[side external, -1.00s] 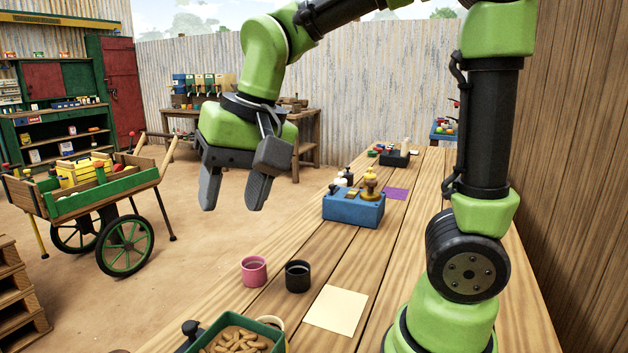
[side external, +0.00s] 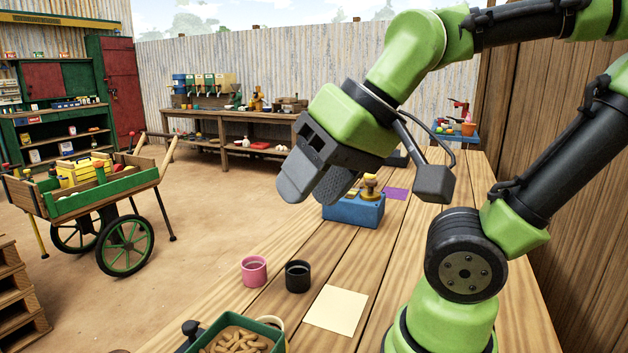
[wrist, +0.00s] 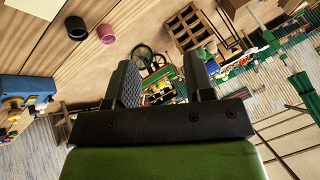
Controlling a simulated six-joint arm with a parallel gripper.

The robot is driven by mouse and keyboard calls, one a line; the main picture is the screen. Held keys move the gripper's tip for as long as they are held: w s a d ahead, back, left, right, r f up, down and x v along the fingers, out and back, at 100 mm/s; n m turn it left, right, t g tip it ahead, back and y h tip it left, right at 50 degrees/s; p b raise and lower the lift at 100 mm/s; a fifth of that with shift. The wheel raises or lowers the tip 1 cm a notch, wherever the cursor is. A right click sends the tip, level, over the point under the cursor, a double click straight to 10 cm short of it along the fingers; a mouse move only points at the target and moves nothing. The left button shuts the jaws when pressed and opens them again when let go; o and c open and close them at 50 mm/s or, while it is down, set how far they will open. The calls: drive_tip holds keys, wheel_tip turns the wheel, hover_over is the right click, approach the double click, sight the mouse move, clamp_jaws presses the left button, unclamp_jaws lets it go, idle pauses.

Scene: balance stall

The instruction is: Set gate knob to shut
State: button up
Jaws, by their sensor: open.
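No part is plainly marked as the gate knob. A black knob (side external: 190,328) stands at the near left table edge beside a green tray (side external: 211,331) of brown nut-like pieces; I cannot tell whether it is the gate knob. A blue box (side external: 352,213) with small parts on top stands further back on the table, partly hidden by my gripper (side external: 316,192). The blue box also shows at the left of the wrist view (wrist: 25,86). My gripper is open and empty, tilted in the air above the table. In the wrist view the fingers (wrist: 161,75) have a clear gap.
A pink cup (side external: 254,269), a black cup (side external: 298,275) and a pale square sheet (side external: 336,310) lie on the table (side external: 395,260). A purple mat (side external: 397,193) lies behind the blue box. A cart (side external: 90,195) stands on the ground at left. A wooden wall bounds the right.

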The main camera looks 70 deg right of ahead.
idle(0.4)
drive_tip(key=m+g+h, duration=0.2)
drive_tip(key=m+g, duration=0.3)
drive_tip(key=g, duration=0.2)
hover_over(188, 325)
wheel_tip(188, 325, down, 13)
wheel_tip(188, 325, down, 10)
drive_tip(key=shift+r, duration=0.25)
clamp_jaws()
